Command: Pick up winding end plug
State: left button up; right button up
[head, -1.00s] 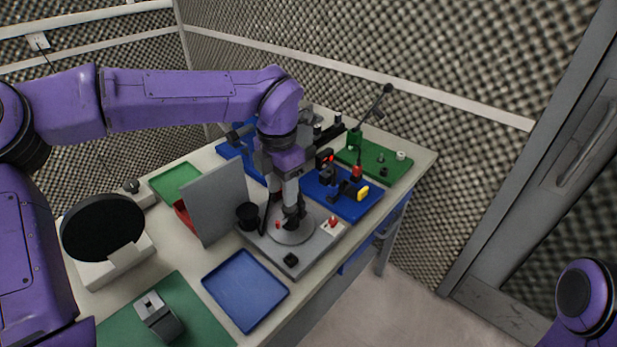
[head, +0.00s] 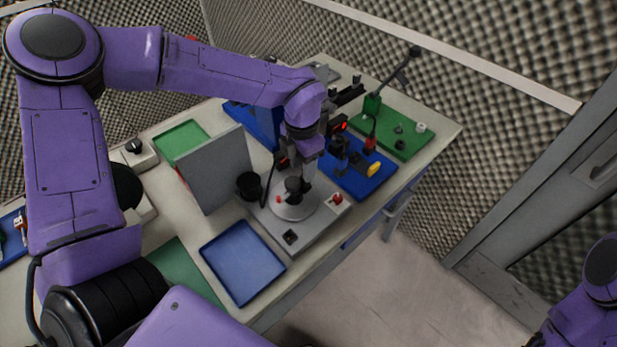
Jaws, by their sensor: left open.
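My left gripper (head: 300,187) points down over the round silver plate (head: 296,208) of a grey bench device. It is open, with its fingers at a small dark cylindrical part (head: 292,184) standing on the plate. The fingers partly hide this part, and I cannot tell whether they touch it. A small red piece (head: 279,199) sits beside it on the plate. I cannot tell for sure which piece is the winding end plug; the dark part is the likeliest. My right arm shows only as a purple link at the lower right; its gripper is out of view.
A black cup (head: 249,186) and an upright grey panel (head: 216,170) stand left of the plate. An empty blue tray (head: 242,262) lies in front. A blue fixture board (head: 357,176) and a green board (head: 396,134) stand behind right. A red button (head: 337,198) is close by.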

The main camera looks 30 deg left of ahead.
pick_arm(q)
jog(key=shift+d+f, duration=0.3)
jog(key=shift+f, duration=0.05)
jog(key=shift+a, duration=0.2)
grip_shut()
jog(key=shift+d, duration=0.1)
